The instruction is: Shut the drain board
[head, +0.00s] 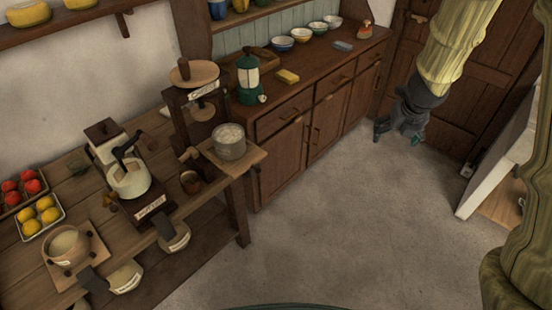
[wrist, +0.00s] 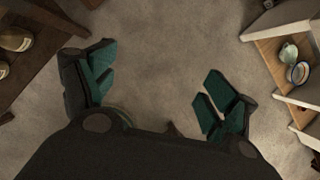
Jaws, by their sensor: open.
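No part is clearly marked as the drain board. A wooden board (head: 251,161) juts out at the right end of the wooden table, beside a dark press-like stand (head: 187,106), and a grey pot (head: 230,141) stands on it. This board looks pulled out, but how it is mounted is not clear. My gripper (head: 395,134) hangs over the floor, right of the board and well apart from it. In the wrist view my gripper (wrist: 157,101) is open, with its green-padded fingers wide apart and only bare floor between them.
The table carries a cream pot on a dark base (head: 129,180), a tray of lemons (head: 41,216) and another pot on a board (head: 65,245). A dark sideboard (head: 310,110) stands behind. White furniture (head: 490,165) stands at right. The floor (head: 330,230) between is clear.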

